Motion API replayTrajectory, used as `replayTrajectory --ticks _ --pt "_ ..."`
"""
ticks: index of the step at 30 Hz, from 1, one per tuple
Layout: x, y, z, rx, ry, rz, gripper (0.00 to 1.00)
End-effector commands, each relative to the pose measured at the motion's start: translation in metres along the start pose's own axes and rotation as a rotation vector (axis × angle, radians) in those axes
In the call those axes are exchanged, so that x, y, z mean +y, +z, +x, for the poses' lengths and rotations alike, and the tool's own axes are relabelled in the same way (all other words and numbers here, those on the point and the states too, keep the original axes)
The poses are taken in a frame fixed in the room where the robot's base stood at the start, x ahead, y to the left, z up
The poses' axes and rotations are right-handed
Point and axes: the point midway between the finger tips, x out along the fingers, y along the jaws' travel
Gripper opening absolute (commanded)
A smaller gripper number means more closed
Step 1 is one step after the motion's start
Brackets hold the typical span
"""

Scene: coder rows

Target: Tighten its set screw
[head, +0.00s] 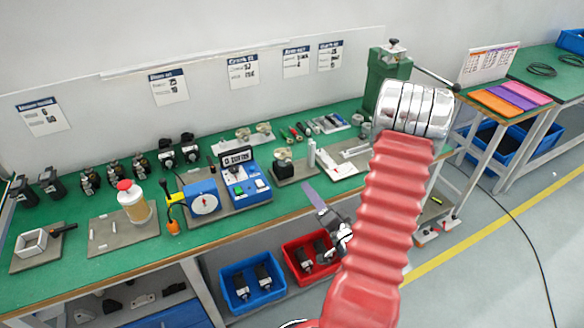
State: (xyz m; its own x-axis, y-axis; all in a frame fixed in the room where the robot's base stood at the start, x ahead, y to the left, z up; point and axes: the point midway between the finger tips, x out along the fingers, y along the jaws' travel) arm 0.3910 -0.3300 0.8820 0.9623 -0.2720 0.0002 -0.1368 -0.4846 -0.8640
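No set screw can be made out at this size. Several dark encoder-like units (114,173) stand in a row along the back left of the green bench. A small dark unit (283,155) sits on a grey plate near the bench's middle. Several small screwdriver-like tools (296,132) lie at the back, right of centre. My gripper (335,232) is partly visible at the bench's front edge, left of my red arm. Its fingers are small and partly hidden, so I cannot tell whether it is open or holds anything.
A blue tester (242,181) and a yellow-and-blue dial gauge (201,201) stand on the green bench (90,208). A green press (388,72) stands at the back right. Red (303,269) and blue (239,298) bins with dark units sit below the front edge.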

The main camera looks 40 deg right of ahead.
Motion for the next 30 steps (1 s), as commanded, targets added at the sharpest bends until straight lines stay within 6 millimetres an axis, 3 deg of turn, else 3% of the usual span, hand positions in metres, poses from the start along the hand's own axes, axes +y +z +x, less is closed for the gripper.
replayTrajectory --ticks 18,30 --pt "-0.0004 0.0006 -0.0002 -0.002 -0.002 -0.843 0.36" --pt "-0.0003 0.0005 -0.0002 -0.001 -0.002 -0.946 0.36"
